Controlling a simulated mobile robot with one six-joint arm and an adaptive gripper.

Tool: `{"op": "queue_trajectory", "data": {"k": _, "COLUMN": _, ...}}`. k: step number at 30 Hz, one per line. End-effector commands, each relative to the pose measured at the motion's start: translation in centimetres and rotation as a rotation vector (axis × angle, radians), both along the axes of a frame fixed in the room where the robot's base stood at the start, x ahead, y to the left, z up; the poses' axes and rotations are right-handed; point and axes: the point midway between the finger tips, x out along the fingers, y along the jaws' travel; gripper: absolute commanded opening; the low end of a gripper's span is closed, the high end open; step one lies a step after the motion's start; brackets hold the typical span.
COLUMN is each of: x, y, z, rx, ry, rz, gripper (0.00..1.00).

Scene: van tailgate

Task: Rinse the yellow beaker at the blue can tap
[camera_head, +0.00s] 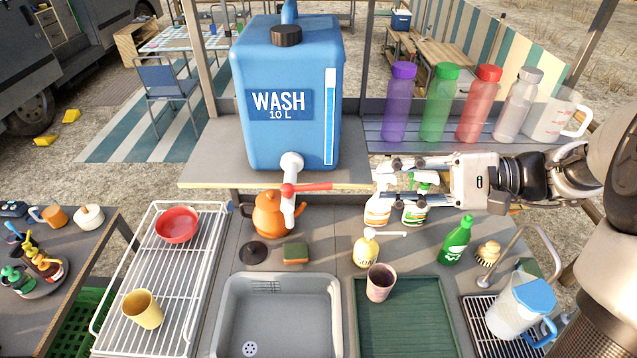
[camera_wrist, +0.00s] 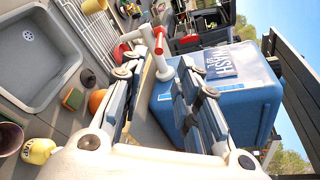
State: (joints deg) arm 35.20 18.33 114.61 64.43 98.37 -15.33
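The yellow beaker (camera_head: 142,310) stands on the white wire rack (camera_head: 190,290) left of the sink, apart from my gripper. The blue can (camera_head: 258,130), marked WASH 10 L, sits on a raised shelf. Its white tap (camera_head: 289,205) points down and has a red lever (camera_head: 308,187) pointing right; no water shows. My gripper (camera_head: 383,177) is open and empty, just right of the lever's end and apart from it. In the wrist view, the red lever (camera_wrist: 158,40) shows beyond and between my open fingers (camera_wrist: 160,65).
The grey sink (camera_head: 335,290) lies in front of the tap. An orange teapot (camera_head: 270,215) stands behind the spout. Spray bottles (camera_head: 415,208), a soap pump (camera_head: 366,250) and a pinkish cup (camera_head: 380,284) are below my gripper. Several coloured bottles (camera_head: 437,105) stand behind it.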

Motion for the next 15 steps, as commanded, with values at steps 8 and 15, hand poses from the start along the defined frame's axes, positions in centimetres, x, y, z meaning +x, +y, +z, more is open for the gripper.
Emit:
{"op": "queue_trajectory", "data": {"k": 8, "x": 1.0, "y": 6.2, "z": -1.5, "rx": 0.0, "ry": 0.001, "rz": 0.006, "gripper": 0.3}}
{"op": "queue_trajectory", "data": {"k": 15, "x": 1.9, "y": 10.4, "z": -2.4, "rx": -0.002, "ry": 0.002, "rz": 0.005, "gripper": 0.3}}
